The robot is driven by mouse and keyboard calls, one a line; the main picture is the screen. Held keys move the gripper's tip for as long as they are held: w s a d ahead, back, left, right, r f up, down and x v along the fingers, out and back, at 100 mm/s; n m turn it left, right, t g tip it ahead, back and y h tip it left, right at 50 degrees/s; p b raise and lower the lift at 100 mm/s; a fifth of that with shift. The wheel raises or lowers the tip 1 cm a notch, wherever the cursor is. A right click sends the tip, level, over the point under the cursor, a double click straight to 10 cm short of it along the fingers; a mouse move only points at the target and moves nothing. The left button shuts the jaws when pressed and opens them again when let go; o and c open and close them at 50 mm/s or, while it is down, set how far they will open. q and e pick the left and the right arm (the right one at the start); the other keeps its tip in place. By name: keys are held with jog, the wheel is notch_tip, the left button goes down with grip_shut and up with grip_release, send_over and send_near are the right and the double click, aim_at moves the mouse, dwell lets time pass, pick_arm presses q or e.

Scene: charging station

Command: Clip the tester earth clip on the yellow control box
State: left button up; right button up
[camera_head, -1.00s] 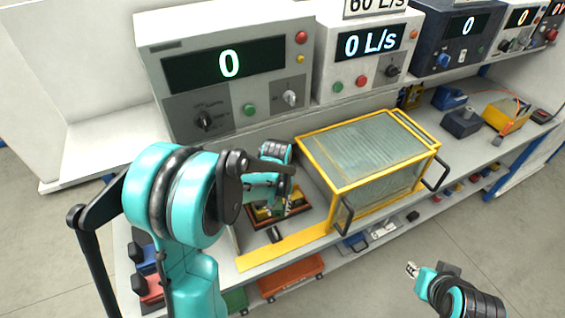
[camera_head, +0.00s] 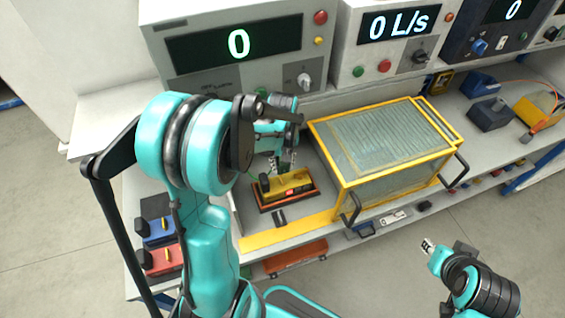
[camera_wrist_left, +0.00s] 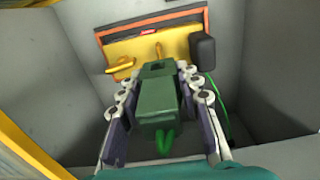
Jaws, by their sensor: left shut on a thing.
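The yellow control box (camera_head: 293,184) sits in an orange-brown tray on the bench, left of the yellow-framed clear cover. In the left wrist view the box (camera_wrist_left: 140,47) is at the top, with a yellow lever, a red label and a black block at its right end. My left gripper (camera_head: 285,162) is just behind the box in the head view. Its fingers are shut on the green tester earth clip (camera_wrist_left: 158,98), which points at the box. I cannot tell whether the clip touches it. My right gripper (camera_head: 428,246) hangs in front of the bench, its jaws unclear.
The yellow-framed cover (camera_head: 390,145) with black handles stands close to the right of the box. Grey display units (camera_head: 235,60) stand behind it. Blue and red boxes (camera_head: 160,260) are at the bench's lower left. A green wire (camera_wrist_left: 222,105) runs beside the clip.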

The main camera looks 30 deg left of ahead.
aim_at(282, 178)
pick_arm(q)
jog(key=shift+f+b, duration=2.85)
jog(key=shift+f, duration=0.6)
jog(key=o, duration=1.3)
notch_tip(282, 178, up, 12)
jog(key=shift+r, duration=0.1)
jog(key=s+d+m+t, duration=0.2)
jog(key=s+d+m, duration=0.1)
jog(key=s+d+m+t, duration=0.2)
jog(key=s+d+m, duration=0.1)
jog(key=s+d, duration=0.1)
jog(key=s+d+r+m+t, duration=0.1)
jog(key=s+d+m+t, duration=0.2)
jog(key=s+m, duration=0.1)
jog(key=shift+d, duration=0.3)
